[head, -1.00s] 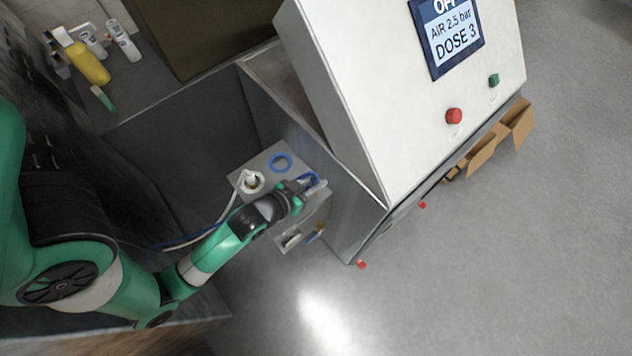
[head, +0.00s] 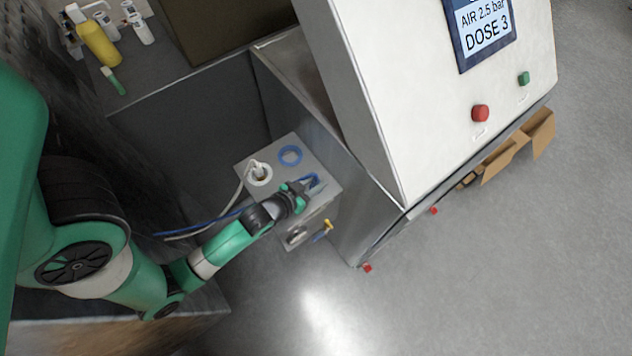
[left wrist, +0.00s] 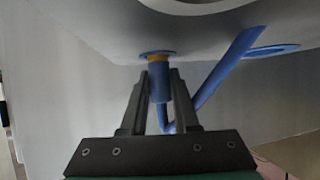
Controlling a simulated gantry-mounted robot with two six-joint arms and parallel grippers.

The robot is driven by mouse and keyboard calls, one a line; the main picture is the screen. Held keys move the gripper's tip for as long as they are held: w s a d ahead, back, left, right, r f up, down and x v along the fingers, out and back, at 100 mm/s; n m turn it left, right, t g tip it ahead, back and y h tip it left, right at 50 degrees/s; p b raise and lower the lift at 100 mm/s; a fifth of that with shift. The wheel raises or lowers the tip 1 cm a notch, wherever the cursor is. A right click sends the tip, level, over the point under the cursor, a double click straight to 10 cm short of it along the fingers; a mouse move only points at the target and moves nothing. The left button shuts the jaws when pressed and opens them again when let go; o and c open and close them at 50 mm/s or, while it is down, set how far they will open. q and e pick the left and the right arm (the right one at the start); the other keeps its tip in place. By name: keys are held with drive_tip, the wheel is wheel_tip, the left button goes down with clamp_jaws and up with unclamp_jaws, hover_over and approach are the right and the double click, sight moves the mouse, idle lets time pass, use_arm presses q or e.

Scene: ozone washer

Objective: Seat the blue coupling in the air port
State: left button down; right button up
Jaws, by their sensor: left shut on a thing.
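My left gripper (head: 312,184) is over the right part of the grey box top (head: 312,160). Its fingers are shut on the blue coupling, a blue cylinder (left wrist: 158,88) in the left wrist view. A blue hose (left wrist: 226,70) bends away from it. The coupling lines up with a yellow brass piece (left wrist: 157,58) at a blue-ringed air port (left wrist: 145,53) in the box surface. They look touching or nearly so; how deep the coupling sits I cannot tell. My right gripper is not in view.
A separate blue ring (head: 290,155) and a white fitting with a white hose (head: 259,174) are on the box top. The white washer cabinet (head: 375,90) stands close on the right. Bottles (head: 98,44) stand at the back left.

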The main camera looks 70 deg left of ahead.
sight(313, 184)
use_arm(q)
drive_tip(key=shift+r, duration=0.15)
drive_tip(key=c, duration=0.7)
unclamp_jaws()
drive_tip(key=shift+o, duration=0.2)
drive_tip(key=shift+s+d+r, duration=0.1)
drive_tip(key=shift+s+r, duration=0.05)
drive_tip(key=p+v, duration=0.1)
drive_tip(key=v, duration=0.4)
